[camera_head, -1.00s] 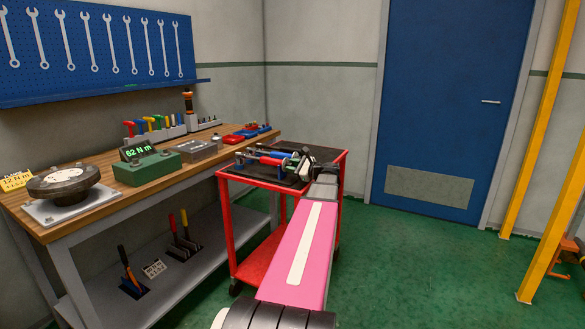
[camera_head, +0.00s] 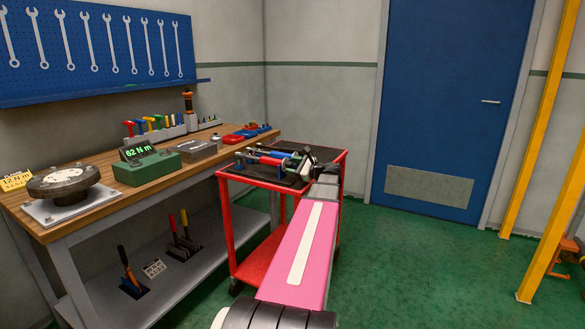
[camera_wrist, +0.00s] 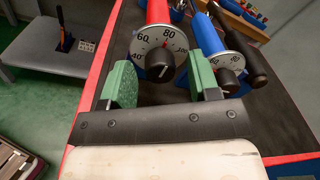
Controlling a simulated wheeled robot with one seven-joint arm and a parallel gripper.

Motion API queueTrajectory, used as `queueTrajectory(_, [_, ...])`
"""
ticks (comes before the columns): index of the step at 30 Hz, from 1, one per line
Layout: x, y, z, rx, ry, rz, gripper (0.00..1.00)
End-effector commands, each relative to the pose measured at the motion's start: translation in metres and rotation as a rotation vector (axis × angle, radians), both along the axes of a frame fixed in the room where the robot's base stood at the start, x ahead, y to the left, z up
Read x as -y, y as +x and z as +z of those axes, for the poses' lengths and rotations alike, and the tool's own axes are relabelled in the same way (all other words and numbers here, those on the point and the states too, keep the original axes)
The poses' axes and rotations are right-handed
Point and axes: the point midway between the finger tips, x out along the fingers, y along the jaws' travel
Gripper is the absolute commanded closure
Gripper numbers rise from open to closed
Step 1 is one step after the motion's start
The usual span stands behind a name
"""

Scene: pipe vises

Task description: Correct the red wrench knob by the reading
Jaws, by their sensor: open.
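The red wrench (camera_head: 268,161) lies on the black top of the red cart; its red barrel also shows in the wrist view (camera_wrist: 158,12). A round white dial (camera_wrist: 150,42) marked 40, 60, 80 and 100 sits at its end, with a black knob (camera_wrist: 160,66) in front. My gripper (camera_wrist: 164,84) is open, its green pads on either side of the knob and apart from it. A green box (camera_head: 148,168) on the bench displays "62 N m". A yellow card (camera_head: 17,180) at the left reads "12 N m" with smaller text below, hard to read.
A blue wrench (camera_wrist: 208,36) with its own dial and knob (camera_wrist: 228,81) lies just right of the red one, close to my right pad. A black handle (camera_wrist: 242,50) is beyond it. The wooden bench (camera_head: 110,196) stands left of the red cart (camera_head: 230,232).

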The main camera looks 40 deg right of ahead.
Motion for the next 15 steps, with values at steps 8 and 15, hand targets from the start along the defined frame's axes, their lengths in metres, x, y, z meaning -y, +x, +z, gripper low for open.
queueTrajectory(8, [0.016,-0.045,0.001,0.000,0.000,-0.004,0.44])
queueTrajectory(15, [0.030,-0.081,0.002,0.000,0.000,-0.001,0.44])
